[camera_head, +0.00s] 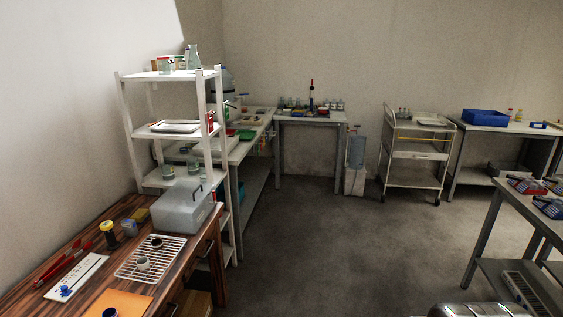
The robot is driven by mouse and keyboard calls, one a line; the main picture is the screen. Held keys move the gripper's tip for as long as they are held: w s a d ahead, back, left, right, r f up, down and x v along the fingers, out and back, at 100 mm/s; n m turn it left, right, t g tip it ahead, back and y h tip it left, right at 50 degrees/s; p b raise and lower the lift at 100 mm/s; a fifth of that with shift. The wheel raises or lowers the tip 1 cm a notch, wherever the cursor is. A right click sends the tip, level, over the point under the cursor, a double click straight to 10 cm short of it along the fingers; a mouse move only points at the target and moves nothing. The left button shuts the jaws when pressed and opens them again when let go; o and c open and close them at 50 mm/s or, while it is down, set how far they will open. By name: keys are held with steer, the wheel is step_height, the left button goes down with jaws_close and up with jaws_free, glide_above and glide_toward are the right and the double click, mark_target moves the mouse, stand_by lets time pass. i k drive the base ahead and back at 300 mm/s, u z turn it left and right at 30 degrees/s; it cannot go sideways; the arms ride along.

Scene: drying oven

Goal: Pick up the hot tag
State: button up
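I cannot make out for sure which thing is the hot tag. A small red item (210,121) is at the right end of the white shelf's middle level, too small to read. On the wooden table (60,262) at the lower left lie red tongs (62,267) and a white strip (77,277) with a small blue piece (66,290) near its front end. An orange sheet (118,303) lies at the table's front, with a dark round thing on it partly cut off by the frame. My gripper is not in view.
Grey floor (330,240) is free in the middle. A bench (535,209) stands at right.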

mark_target(210, 123)
steer(key=i, duration=2.8)
steer(key=u, duration=2.3)
